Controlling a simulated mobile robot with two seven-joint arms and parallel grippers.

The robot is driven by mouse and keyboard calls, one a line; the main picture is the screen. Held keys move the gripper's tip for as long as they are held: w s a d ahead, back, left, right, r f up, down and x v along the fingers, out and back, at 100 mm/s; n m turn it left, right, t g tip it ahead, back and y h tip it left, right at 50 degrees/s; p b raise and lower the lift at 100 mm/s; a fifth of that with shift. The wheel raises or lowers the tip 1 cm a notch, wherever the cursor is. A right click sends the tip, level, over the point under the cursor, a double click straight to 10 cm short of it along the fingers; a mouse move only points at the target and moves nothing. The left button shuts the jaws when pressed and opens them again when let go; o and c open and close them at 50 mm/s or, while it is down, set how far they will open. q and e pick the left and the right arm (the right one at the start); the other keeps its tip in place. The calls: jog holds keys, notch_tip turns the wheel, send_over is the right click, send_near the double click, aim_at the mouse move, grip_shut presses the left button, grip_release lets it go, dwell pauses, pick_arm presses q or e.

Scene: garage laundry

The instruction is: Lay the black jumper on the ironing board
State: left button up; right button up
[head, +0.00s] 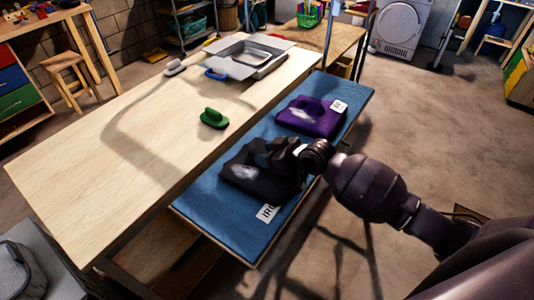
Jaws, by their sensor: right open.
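The black jumper (255,182) lies folded on the near half of the blue ironing board (228,215), with a pale patch on its upper face. My right gripper (272,152) is open over the jumper's far right part and hides some of it. I cannot tell whether the fingers touch the cloth. A white label with dark letters (267,213) lies at the jumper's near edge. My left gripper is not in view.
A folded purple garment (312,117) with a white tag lies farther along the board. A long wooden table (120,140) runs beside the board, bearing a green handled object (213,119) and a metal tray (250,55). Open floor (430,130) lies to the right.

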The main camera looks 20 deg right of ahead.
jog(key=shift+r, duration=0.15)
jog(key=shift+s+d+r, duration=0.1)
jog(key=shift+d, duration=0.05)
jog(key=v, duration=1.2)
jog(key=s+d+f+m+t+h, duration=0.1)
jog(key=s+d+f+m+h, duration=0.1)
jog(key=s+f, duration=0.6)
jog(key=s+d+f+m+t+h, duration=0.1)
jog(key=s+f+m+h, duration=0.3)
jog(key=s+f, duration=0.5)
jog(key=shift+s+d+m+h+p, duration=0.35)
jog(key=shift+s+d+h, duration=0.15)
jog(key=shift+h, duration=0.4)
